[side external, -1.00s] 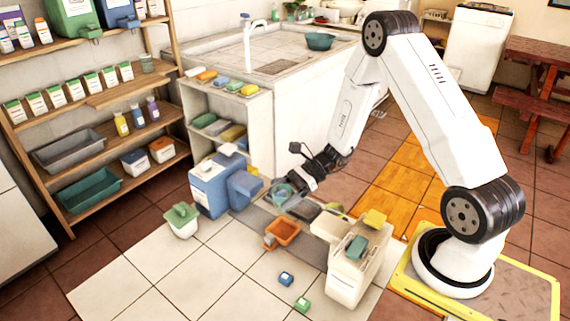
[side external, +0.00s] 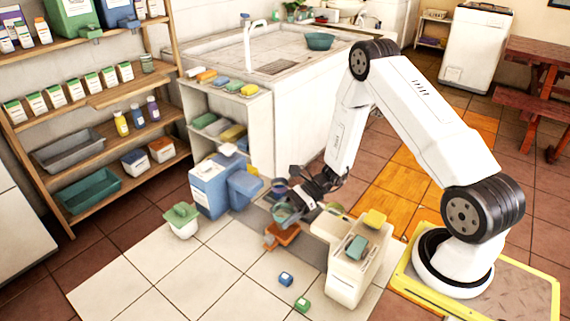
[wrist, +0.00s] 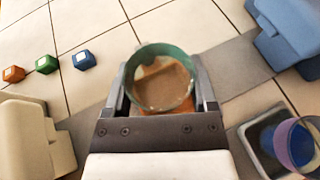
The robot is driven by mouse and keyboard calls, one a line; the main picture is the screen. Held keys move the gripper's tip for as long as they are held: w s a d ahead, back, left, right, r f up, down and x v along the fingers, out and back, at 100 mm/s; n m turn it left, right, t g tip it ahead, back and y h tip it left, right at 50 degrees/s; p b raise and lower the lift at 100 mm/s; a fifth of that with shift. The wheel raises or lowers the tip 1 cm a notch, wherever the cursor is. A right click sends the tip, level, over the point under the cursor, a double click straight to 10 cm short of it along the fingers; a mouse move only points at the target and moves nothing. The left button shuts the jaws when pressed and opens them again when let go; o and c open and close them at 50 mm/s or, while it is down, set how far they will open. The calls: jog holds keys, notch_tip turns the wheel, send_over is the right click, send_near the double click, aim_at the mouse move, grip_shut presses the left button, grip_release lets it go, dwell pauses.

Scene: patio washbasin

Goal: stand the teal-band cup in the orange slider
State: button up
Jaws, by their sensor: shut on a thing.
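My gripper (wrist: 162,98) is shut on the teal-band cup (wrist: 160,52), a clear cup with a teal rim. In the side view my gripper (side external: 292,208) holds the cup (side external: 281,212) upright or nearly so. The orange slider (side external: 280,241) is a small open tray, partly hidden behind the cup and gripper. In the wrist view, orange and brown show through the cup, so the slider lies below it. I cannot tell whether the cup touches the slider.
A blue-purple-band cup (wrist: 291,142) stands at a grey tray (wrist: 250,138), right of my gripper.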

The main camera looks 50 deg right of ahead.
jog(key=shift+f, duration=1.2)
jog(key=shift+f, duration=0.2)
jog(key=o, duration=1.1)
jog(key=shift+r, duration=0.2)
jog(key=v, duration=1.2)
jog(key=shift+d, duration=0.1)
